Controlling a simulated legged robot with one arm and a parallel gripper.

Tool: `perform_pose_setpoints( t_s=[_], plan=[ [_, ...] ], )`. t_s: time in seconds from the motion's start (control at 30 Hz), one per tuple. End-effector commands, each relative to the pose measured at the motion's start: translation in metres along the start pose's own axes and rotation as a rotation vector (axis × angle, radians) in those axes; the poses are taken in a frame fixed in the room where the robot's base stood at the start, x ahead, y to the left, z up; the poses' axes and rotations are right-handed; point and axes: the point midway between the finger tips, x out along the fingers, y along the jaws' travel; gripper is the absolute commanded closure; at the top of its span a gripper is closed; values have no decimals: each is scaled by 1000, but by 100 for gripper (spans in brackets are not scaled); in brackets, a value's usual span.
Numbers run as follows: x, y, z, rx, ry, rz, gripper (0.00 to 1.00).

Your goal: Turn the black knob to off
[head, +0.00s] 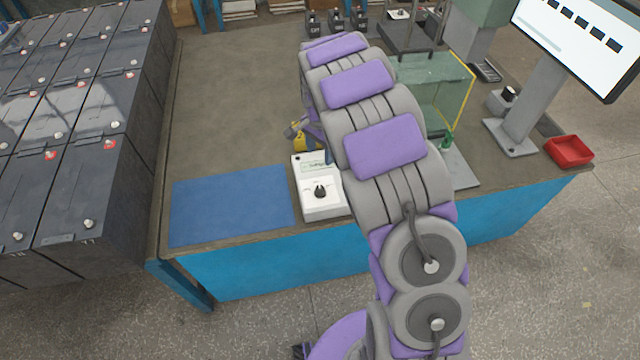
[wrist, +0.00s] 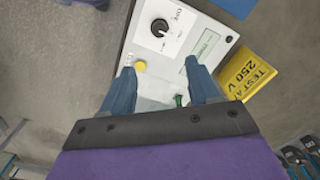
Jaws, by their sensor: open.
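The black knob (head: 320,191) sits on a white plate on the front part of a white box (head: 318,208) on the workbench. In the wrist view the knob (wrist: 160,27) is beyond my fingertips, towards the top, with a light pointer mark on it. The writing around it is too small to read. My gripper (wrist: 166,78) is open and empty, its two blue fingers over the box's other end. A yellow button (wrist: 140,66) and a green part (wrist: 180,100) show near the fingers. In the head view my arm hides most of my gripper.
A blue mat (head: 230,205) lies left of the box. A yellow sign (wrist: 246,80) stands close beside the box. A glass-like guard (head: 440,90), a red tray (head: 568,151) and a monitor (head: 585,40) are to the right. Battery rows (head: 75,120) stand at the left.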

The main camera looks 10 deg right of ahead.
Motion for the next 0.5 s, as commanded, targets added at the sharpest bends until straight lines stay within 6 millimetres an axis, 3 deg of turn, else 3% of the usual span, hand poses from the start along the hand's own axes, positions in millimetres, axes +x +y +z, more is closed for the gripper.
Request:
perform_pose_setpoints(
  t_s=[0.5],
  plan=[
    [93,0,0,-2,-1,2,39]
  ],
)
